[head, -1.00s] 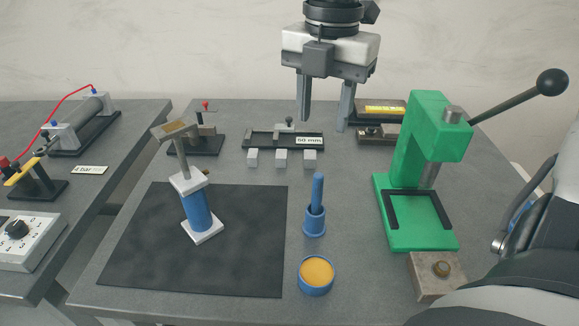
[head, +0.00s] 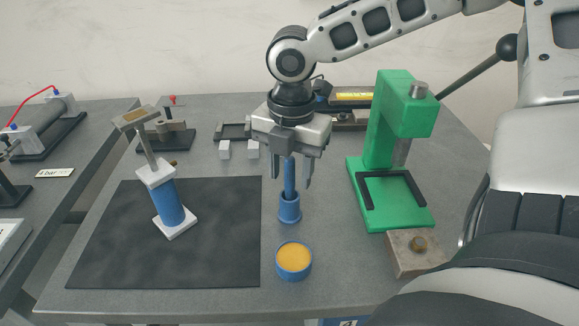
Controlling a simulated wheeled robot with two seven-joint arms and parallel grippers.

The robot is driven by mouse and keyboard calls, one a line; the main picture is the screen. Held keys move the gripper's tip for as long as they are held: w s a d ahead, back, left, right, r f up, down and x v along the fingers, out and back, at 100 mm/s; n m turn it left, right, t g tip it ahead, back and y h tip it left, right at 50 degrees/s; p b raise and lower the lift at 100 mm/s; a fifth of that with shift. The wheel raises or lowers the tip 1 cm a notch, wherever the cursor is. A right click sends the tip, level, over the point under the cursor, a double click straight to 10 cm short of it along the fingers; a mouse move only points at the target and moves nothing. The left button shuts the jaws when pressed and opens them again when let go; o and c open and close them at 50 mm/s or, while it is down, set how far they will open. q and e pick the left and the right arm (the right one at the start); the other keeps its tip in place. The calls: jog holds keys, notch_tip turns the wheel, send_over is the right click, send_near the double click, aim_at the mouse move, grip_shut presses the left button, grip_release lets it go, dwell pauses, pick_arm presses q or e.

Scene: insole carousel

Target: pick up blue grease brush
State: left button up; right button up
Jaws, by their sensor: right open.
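The blue grease brush (head: 289,178) stands upright in a blue cup-shaped holder (head: 289,209) on the grey table. My right gripper (head: 292,184) points down over the brush, with its open fingers appearing on either side of the handle. The top of the handle is hidden behind the gripper body. I cannot tell whether the fingers touch it. A round blue pot of orange-yellow grease (head: 294,260) stands in front of the holder. My left gripper is not in view.
A green lever press (head: 390,165) stands right of the brush, with a metal block (head: 413,252) before it. A dark mat (head: 165,255) to the left carries a blue and white cylinder (head: 168,202). Small light blocks (head: 225,150) lie behind.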

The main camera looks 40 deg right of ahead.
jog(key=shift+f, duration=0.25)
grip_shut()
jog(key=shift+r, duration=0.15)
notch_tip(320, 180, up, 10)
jog(key=shift+f+p, duration=0.1)
jog(key=shift+p, duration=0.75)
